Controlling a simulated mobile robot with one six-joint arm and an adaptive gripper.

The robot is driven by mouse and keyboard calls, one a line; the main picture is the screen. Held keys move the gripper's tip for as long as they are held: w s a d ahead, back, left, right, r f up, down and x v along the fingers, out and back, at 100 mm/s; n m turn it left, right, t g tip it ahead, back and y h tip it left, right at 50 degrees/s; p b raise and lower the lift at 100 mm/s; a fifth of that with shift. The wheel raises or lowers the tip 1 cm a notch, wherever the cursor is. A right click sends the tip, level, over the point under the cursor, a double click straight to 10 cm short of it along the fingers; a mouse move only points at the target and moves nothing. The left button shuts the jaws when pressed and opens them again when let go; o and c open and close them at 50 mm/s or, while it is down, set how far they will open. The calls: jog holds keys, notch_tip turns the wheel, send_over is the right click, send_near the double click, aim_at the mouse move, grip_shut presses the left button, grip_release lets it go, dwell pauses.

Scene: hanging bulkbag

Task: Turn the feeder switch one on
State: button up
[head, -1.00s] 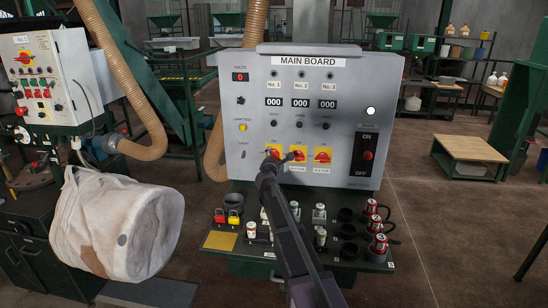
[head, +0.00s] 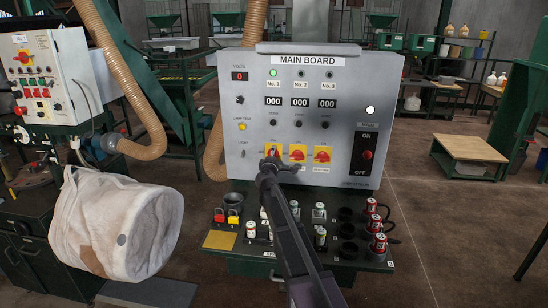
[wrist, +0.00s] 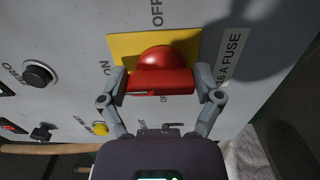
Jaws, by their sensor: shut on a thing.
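The main board (head: 345,90) is a grey panel with three red feeder switches on yellow plates in its lower part. Feeder switch one (head: 273,150) is the leftmost, partly hidden behind my gripper (head: 272,166). In the wrist view, my gripper (wrist: 161,82) has a finger on each side of the red knob (wrist: 164,60) and is shut on its handle. The No. 1 lamp (head: 273,72) at the top of the board glows green; the No. 2 lamp (head: 301,73) is dark.
Switch two (head: 298,153) and switch three (head: 322,155) are close to the right. The main ON/OFF switch (head: 367,154) is farther right. A bench (head: 222,240) with padlocks and small parts juts out below the board. A white bulk bag (head: 95,220) hangs at left.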

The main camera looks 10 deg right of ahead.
dwell(0.3)
jog(key=o, duration=0.9)
jog(key=shift+v, duration=6)
